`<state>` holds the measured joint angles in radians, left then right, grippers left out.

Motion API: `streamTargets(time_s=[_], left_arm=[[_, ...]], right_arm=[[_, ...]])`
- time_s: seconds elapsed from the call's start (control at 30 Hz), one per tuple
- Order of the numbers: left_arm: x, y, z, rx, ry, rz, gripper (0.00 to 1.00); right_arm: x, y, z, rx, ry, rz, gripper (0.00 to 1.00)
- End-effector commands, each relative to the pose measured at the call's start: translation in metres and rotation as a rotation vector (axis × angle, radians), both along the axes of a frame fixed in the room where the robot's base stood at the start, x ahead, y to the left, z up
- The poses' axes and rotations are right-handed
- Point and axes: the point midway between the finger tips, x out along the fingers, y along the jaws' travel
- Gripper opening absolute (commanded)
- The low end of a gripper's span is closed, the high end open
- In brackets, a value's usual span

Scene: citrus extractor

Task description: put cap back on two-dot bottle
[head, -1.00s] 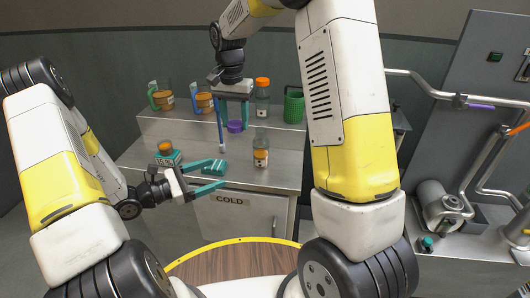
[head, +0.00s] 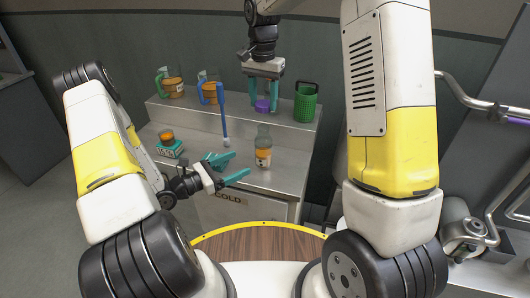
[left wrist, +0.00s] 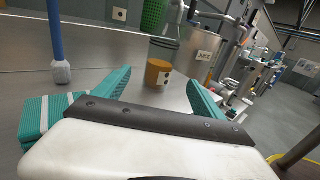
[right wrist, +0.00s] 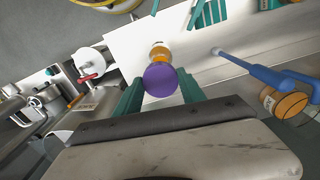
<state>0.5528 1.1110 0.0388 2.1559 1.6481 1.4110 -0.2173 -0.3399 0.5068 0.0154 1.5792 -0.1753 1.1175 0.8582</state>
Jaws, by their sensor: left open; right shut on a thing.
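The two-dot bottle (head: 263,158), clear with orange contents and an orange label, stands uncapped on the lower counter. Its two dark dots show in the left wrist view (left wrist: 158,74). My left gripper (head: 234,166) is open, left of the bottle; in the left wrist view the bottle appears beyond and between its fingers. My right gripper (head: 262,90) points down above the bottle, shut on the purple cap (head: 262,105). In the right wrist view, the cap (right wrist: 161,78) partly covers the bottle (right wrist: 160,52) below. The cap is apart from the bottle.
A green basket (head: 305,103) and orange-filled jugs (head: 173,86) stand on the raised shelf. A teal box (head: 170,151) with an orange-topped item (head: 166,135) sits at left. The counter's right front is clear.

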Motion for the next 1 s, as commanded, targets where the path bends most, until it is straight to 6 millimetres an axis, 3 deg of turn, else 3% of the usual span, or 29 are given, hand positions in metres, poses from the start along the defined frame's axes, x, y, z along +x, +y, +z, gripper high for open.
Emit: streamTargets(time_s=[0.17,0.6,0.8,1.0], left_arm=[[0.009,-0.016,0.000,-0.001,-0.002,-0.004,0.80],[0.053,-0.082,0.000,-0.001,-0.003,-0.004,0.80],[0.063,-0.097,0.000,0.001,-0.001,-0.003,0.80],[0.066,-0.100,0.000,0.000,0.000,-0.001,0.80]], right_arm=[[0.000,0.000,0.000,0.000,0.000,0.000,0.10],[0.000,0.000,0.000,0.000,0.000,0.000,0.10],[0.000,0.000,0.000,0.000,0.000,0.000,0.10],[0.000,0.000,0.000,0.000,0.000,0.000,0.10]])
